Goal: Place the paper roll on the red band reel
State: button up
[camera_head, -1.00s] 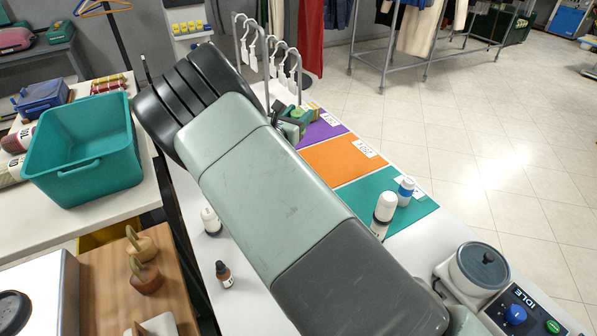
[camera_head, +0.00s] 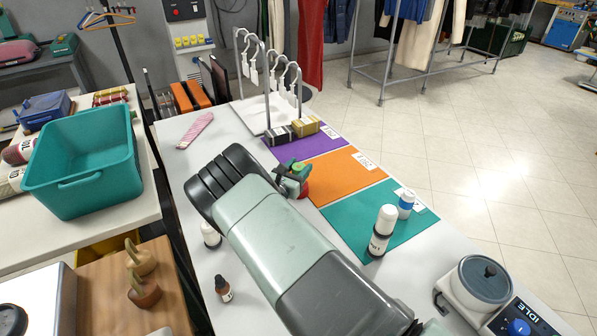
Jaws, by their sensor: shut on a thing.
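My gripper (camera_head: 291,178) is at the left edge of the orange mat, partly hidden by my arm. It is shut on a small green thing (camera_head: 299,168), which I take to be the paper roll; little of it shows. A red round thing (camera_head: 304,191), which looks like the red band reel, shows just below and beside the gripper at the orange mat's edge. Most of it is hidden. I cannot tell whether the held thing touches the red one.
A black box (camera_head: 278,136) and a gold box (camera_head: 305,126) stand on the purple mat (camera_head: 290,150) behind. A white bottle (camera_head: 381,231) and a blue-capped bottle (camera_head: 405,204) stand on the teal mat (camera_head: 350,213). A pink patterned thing (camera_head: 196,130) lies at the back left.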

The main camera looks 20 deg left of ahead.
jog(key=shift+f, duration=0.6)
jog(key=shift+f, duration=0.15)
jog(key=o, duration=1.1)
jog(key=shift+c, duration=0.2)
jog(key=shift+r, duration=0.2)
jog(key=v, duration=1.2)
jog(key=shift+r, duration=0.1)
